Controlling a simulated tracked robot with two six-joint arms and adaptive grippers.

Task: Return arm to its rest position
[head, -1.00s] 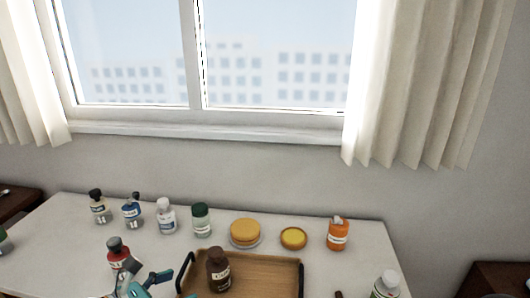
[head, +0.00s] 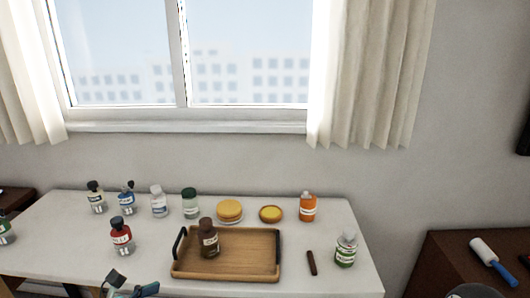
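My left gripper (head: 130,284) shows only in part at the bottom edge of the head view, left of centre. Its two teal and dark fingertips look apart, with nothing visible between them; the rest of the arm is cut off by the frame. It is nearer than the red bottle (head: 122,237), which stands upright on the white counter (head: 70,250), apart from the gripper. My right gripper is not in view.
A wooden tray (head: 255,268) with dark handles holds a brown bottle (head: 209,239). Several bottles and two yellow-topped round items line the back. A lint roller (head: 492,262) lies on the brown side table.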

